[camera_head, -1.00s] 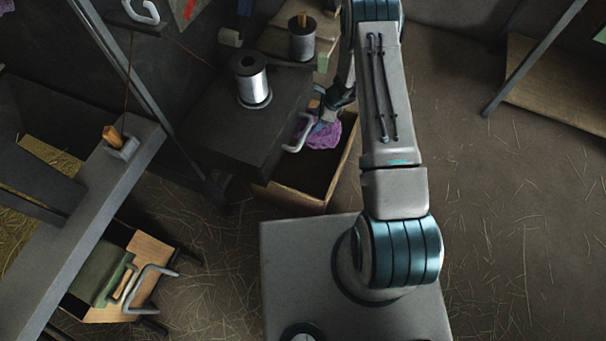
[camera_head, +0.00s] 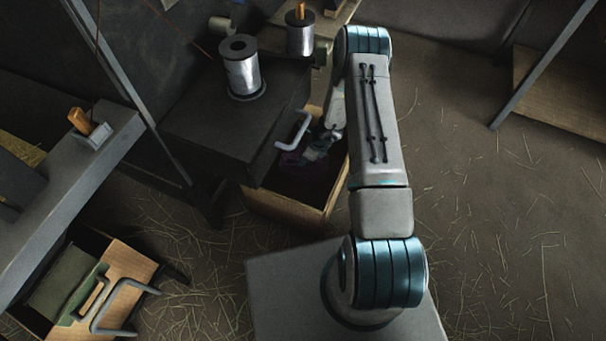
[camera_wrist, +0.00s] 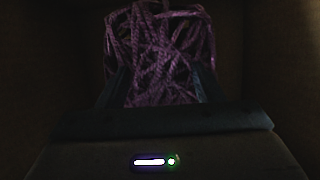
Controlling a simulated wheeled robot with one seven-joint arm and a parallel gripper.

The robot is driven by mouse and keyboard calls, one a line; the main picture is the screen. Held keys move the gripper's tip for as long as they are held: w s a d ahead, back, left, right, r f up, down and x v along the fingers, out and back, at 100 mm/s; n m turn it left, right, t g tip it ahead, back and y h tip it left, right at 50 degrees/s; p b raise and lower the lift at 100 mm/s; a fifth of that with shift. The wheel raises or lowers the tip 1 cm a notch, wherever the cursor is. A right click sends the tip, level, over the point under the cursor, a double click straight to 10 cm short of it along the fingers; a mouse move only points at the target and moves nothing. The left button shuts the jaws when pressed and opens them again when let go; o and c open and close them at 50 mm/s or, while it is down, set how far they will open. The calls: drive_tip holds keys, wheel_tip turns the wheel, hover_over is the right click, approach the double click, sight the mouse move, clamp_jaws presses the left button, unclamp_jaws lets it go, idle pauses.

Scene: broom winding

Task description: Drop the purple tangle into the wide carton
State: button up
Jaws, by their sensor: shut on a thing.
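The wide carton (camera_head: 283,217) is a brown open box on the floor, partly under the dark bench. The purple tangle (camera_wrist: 160,50) is a loose bundle of purple cord, and in the wrist view it fills the space between my fingers. In the head view the tangle (camera_head: 291,159) shows dimly inside the carton's opening, below rim height. My gripper (camera_head: 310,154) reaches down into the carton and is shut on the tangle. The fingers also show in the wrist view (camera_wrist: 160,92), on both sides of the cord. Whether the tangle touches the carton floor is too dark to tell.
A second spool (camera_head: 300,30) stands behind.

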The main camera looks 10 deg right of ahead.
wheel_tip(320, 180, down, 7)
drive_tip(key=shift+f+b, duration=0.2)
drive_tip(key=shift+b, duration=1)
drive_tip(key=shift+f+b, duration=0.45)
drive_tip(key=shift+b, duration=0.1)
drive_tip(key=shift+f, duration=0.2)
drive_tip(key=o, duration=1.4)
drive_tip(key=shift+c, duration=0.2)
drive_tip(key=shift+r, duration=0.15)
